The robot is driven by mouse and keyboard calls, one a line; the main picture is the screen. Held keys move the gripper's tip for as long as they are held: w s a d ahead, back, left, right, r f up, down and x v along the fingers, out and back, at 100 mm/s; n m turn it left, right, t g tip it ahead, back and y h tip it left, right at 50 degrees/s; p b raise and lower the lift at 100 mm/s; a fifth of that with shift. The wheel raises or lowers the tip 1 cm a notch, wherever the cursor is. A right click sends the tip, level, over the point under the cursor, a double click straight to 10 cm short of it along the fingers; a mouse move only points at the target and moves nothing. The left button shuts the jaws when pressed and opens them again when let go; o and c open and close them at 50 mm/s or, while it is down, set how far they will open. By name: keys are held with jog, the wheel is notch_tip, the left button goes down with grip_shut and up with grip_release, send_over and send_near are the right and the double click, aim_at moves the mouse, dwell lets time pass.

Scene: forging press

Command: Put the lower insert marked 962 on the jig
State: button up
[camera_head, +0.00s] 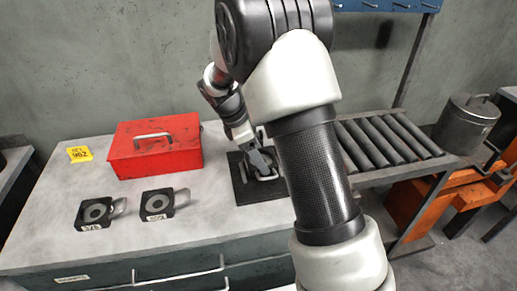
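A dark square plate, which looks like the jig (240,187), lies on the bench right of the red box. My gripper (264,172) points down over this plate, at a pale loop-shaped handle (271,178). Whether its fingers are shut on the handle is too small to tell, and my arm hides the plate's right part. Two dark square inserts with round rings and side handles lie on the bench in front of the red box: a left insert (84,219) and a right insert (148,207). Their small white labels are too small to read surely.
A yellow note (79,154), seemingly reading 962, lies at the back left. A red toolbox (153,148) stands behind the inserts. A roller conveyor (385,141), a lidded metal pot (466,122) and an orange frame are at right. The bench's front middle (215,225) is clear.

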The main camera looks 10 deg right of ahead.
jog(key=shift+w+f, duration=0.1)
jog(key=shift+f, duration=1.1)
jog(key=shift+f, duration=0.15)
jog(key=o, duration=2.1)
